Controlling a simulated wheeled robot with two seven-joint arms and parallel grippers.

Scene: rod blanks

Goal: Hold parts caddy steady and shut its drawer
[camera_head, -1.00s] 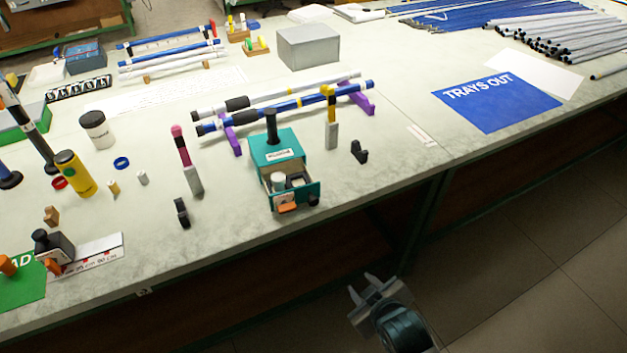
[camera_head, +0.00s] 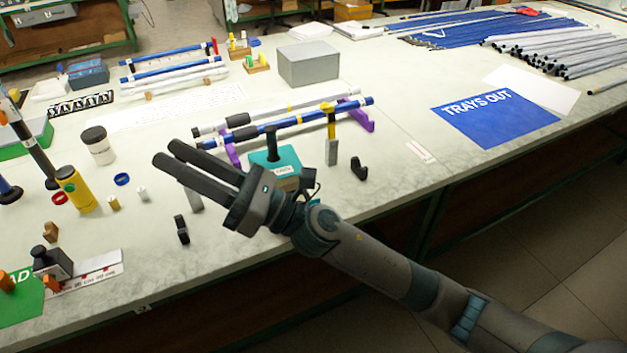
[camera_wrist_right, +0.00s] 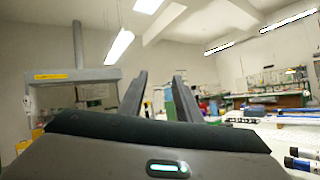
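The parts caddy (camera_head: 286,157) is a teal box with a black upright handle post (camera_head: 271,140) on top. It stands near the front edge of the table, in the middle of the head view. My right gripper (camera_head: 167,153) is open and empty, its two dark fingers apart and pointing left. It is over the table to the left of the caddy, and its wrist passes in front of the caddy. The drawer and the caddy's lower front are hidden behind my right wrist. The right wrist view shows the open fingers (camera_wrist_right: 159,88) against the room. My left gripper is not in view.
Behind the caddy, blue and white rods (camera_head: 300,122) rest on purple supports. A yellow-handled tool (camera_head: 330,130) and a small black clip (camera_head: 359,168) stand to its right. A black clip (camera_head: 181,230) and a yellow bottle (camera_head: 75,189) are to the left.

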